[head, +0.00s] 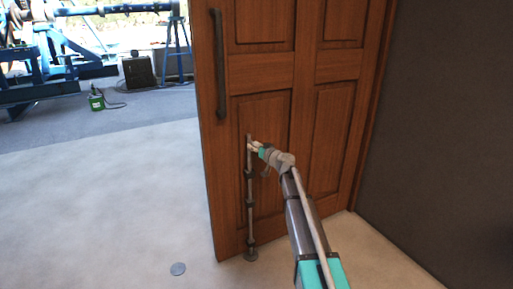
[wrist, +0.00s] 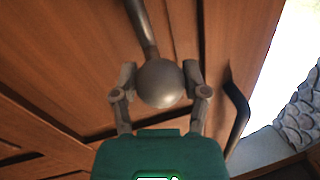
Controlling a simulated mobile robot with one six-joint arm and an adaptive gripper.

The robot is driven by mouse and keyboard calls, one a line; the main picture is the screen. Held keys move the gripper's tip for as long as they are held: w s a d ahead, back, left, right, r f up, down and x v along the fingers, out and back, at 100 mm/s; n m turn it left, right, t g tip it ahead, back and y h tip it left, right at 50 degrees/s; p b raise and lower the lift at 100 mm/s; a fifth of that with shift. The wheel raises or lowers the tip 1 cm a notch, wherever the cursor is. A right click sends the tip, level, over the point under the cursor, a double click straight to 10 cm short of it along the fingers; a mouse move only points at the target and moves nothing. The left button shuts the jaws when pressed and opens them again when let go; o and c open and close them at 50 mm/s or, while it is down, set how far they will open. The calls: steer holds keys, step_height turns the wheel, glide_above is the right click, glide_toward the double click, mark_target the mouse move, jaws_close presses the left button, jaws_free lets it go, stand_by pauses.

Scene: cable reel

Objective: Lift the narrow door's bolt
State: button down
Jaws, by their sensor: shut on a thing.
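The wooden door (head: 272,60) has raised panels and a long dark pull handle (head: 219,70), which also shows at right in the wrist view (wrist: 237,105). The bolt (head: 250,215) is a thin upright grey rod low on the door near its left edge, held by several brackets. Its lower end is by a dark round foot close to the floor. My gripper (head: 254,147) is at the rod's top end. In the wrist view its two fingers (wrist: 159,85) stand on either side of the bolt's round grey knob (wrist: 160,84), shut on it.
The floor (head: 110,200) to the left is clear. A dark wall (head: 450,130) stands close at right. Blue machinery (head: 60,50) and a green can (head: 96,101) are far back left.

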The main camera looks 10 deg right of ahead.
mark_target(257, 143)
steer(key=shift+w+r+p, duration=0.2)
steer(key=shift+r+p, duration=1.45)
steer(key=shift+r, duration=0.25)
steer(key=shift+c, duration=0.6)
jaws_free()
steer(key=shift+s, duration=0.1)
steer(key=shift+s, duration=0.15)
steer(key=shift+s+d, duration=0.25)
steer(key=shift+s, duration=0.2)
steer(key=v, duration=1)
steer(key=shift+s+d, duration=0.25)
steer(key=shift+s, duration=0.1)
steer(key=shift+a, duration=0.1)
